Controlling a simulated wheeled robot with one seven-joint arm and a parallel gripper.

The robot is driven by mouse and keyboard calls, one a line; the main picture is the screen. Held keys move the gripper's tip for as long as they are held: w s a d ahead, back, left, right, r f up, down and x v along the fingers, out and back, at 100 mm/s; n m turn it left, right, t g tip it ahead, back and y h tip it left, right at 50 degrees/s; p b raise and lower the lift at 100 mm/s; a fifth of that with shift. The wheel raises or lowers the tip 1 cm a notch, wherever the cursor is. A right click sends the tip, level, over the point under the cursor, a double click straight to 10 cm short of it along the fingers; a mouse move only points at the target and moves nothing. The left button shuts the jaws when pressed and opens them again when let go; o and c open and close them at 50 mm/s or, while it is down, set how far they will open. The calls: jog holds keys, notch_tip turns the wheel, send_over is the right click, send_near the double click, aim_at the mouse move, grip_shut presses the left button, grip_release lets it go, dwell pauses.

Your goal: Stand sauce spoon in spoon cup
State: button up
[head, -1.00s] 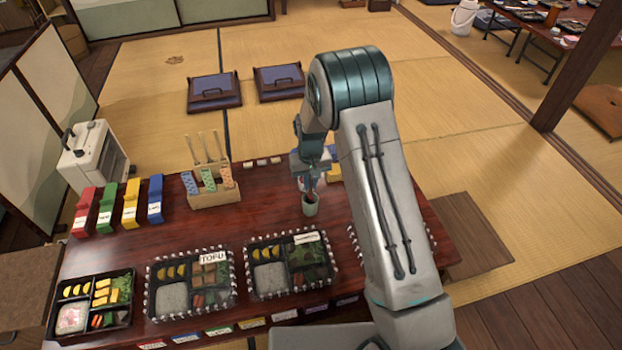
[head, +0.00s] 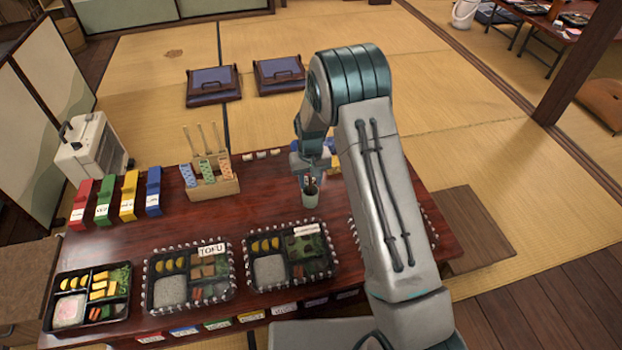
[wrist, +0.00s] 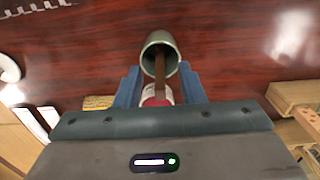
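The spoon cup (head: 310,200) is a small grey-green cup on the dark red table, directly below my gripper (head: 309,176). In the wrist view, the cup (wrist: 150,45) shows its round mouth just beyond the fingertips. The sauce spoon (wrist: 160,66) has a brown shaft that reaches into the cup's mouth, and a red-and-white part near my fingers. My gripper's two blue fingers (wrist: 160,82) lie on either side of that part and appear shut on it. The spoon's far end is hidden inside the cup, so I cannot see whether it touches the bottom.
A wooden holder (head: 213,188) with upright sticks stands left of the cup. Red, green, yellow and blue blocks (head: 153,191) are farther left. Bento boxes (head: 290,258) line the front edge. The table between the holder and the cup is clear.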

notch_tip(320, 180, up, 14)
jog(key=p, duration=0.4)
dwell(0.9)
jog(key=s+d+r+p, duration=0.2)
jog(key=s+r+p, duration=0.25)
jog(key=r, duration=0.45)
jog(key=s+d+r+m+t+p, duration=0.1)
jog(key=s+d+r+p, duration=0.3)
jog(key=r, duration=0.5)
jog(key=s+d+r+p, duration=0.1)
jog(key=s+r+p, duration=0.35)
jog(key=r, duration=0.55)
jog(key=s+d+r+t+p, duration=0.1)
jog(key=s+d+r+p, duration=0.1)
jog(key=s+r+p, duration=0.4)
jog(key=s+d+r+m+p, duration=0.1)
jog(key=s+d+r+p, duration=0.2)
jog(key=s+r+p, duration=0.3)
jog(key=s+r, duration=0.3)
jog(key=s, duration=0.1)
jog(key=shift+m+t+p, duration=0.3)
jog(key=shift+t+p, duration=0.1)
